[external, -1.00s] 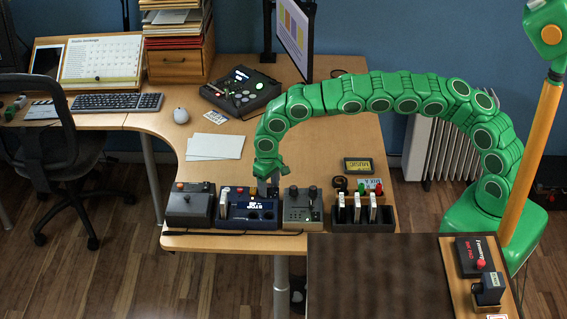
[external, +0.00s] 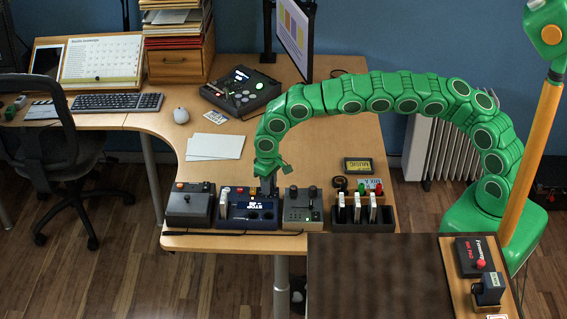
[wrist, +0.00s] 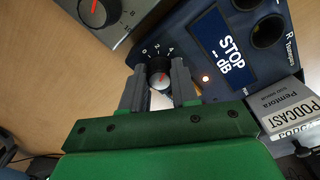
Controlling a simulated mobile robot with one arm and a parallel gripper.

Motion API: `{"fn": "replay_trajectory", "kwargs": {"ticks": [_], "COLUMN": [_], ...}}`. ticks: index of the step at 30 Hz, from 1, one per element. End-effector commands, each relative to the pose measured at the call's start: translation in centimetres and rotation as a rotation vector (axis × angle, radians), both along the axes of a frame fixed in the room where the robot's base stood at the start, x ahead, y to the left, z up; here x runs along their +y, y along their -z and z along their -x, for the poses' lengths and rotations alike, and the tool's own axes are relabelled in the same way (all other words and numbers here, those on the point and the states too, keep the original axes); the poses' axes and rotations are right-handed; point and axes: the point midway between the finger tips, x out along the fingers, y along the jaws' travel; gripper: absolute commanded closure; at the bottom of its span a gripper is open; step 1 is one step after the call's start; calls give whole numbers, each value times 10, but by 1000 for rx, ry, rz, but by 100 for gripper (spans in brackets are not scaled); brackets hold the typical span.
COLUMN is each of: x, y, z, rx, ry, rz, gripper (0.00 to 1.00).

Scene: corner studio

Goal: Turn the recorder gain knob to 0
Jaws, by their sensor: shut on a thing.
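The recorder (external: 250,225) is a dark blue box at the front edge of the desk. In the wrist view the recorder (wrist: 195,55) has a display reading "STOP" and "-- dB". Its small gain knob (wrist: 160,72) is dark with a red mark, beside a scale where 0, 2 and 4 show. My gripper (wrist: 158,84) is shut on the knob, one finger on each side. Where the knob's pointer aims is too small to tell. In the external view my gripper (external: 267,186) is over the recorder's right part and hides the knob.
A grey box (external: 188,208) stands at left. A white PODCAST card (wrist: 270,103) sits at the recorder's side.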

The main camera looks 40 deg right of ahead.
Motion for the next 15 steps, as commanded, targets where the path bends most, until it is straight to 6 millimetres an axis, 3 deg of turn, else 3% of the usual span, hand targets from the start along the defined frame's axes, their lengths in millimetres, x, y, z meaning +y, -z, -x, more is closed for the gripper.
{"fn": "replay_trajectory", "kwargs": {"ticks": [15], "x": [-2], "y": [0], "z": [-1], "rx": [-2], "ry": [-458], "rz": [-1], "gripper": [100]}}
